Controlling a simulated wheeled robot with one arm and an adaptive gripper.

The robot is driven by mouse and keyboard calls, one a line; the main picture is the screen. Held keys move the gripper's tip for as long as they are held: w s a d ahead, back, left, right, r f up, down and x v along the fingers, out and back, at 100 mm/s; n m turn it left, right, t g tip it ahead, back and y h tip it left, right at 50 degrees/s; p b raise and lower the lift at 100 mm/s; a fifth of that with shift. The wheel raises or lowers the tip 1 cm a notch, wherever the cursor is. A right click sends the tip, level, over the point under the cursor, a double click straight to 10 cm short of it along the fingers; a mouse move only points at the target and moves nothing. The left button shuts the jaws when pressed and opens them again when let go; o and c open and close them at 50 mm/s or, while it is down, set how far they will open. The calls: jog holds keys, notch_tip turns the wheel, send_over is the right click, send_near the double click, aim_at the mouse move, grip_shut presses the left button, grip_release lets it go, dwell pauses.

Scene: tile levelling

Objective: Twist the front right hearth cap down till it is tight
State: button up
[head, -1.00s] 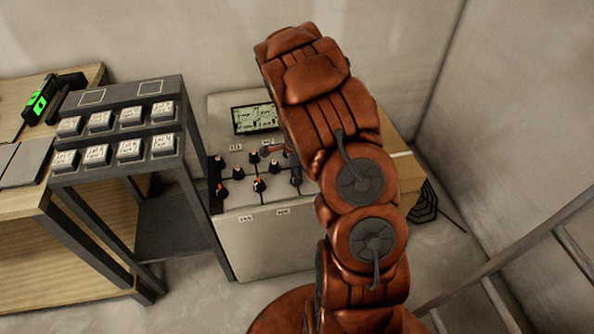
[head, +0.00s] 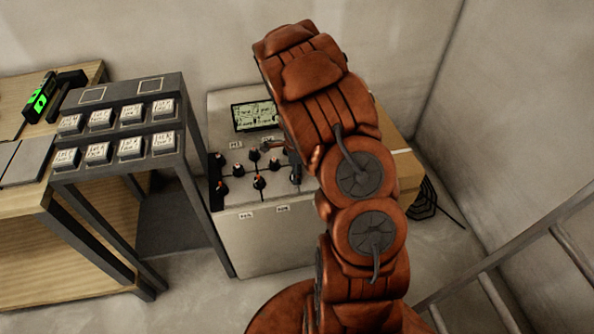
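The hearth is a white-sided block (head: 262,245) with pale tiles on top and dark lines between them. Several small dark caps with orange or pale marks stand along these lines. One cap (head: 260,182) is at the front middle and another (head: 222,187) at the front left. A dark shape (head: 295,175) is at the front right, close under my arm; I cannot tell whether it is the front right cap or part of my gripper. My reddish-brown arm reaches over the right half of the hearth and hides much of it. My gripper's fingers are not clearly visible.
A small screen (head: 255,116) stands at the back of the block. A dark rack (head: 117,113) with several labelled boxes is on the left, beside a wooden bench (head: 60,250). A cardboard box (head: 405,165) is behind my arm. A rail (head: 520,255) is at the right.

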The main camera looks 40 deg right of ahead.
jog(key=shift+o, duration=0.3)
jog(key=shift+w+r, duration=0.1)
jog(key=shift+r, duration=0.45)
notch_tip(320, 180, up, 9)
jog(key=shift+r, duration=1)
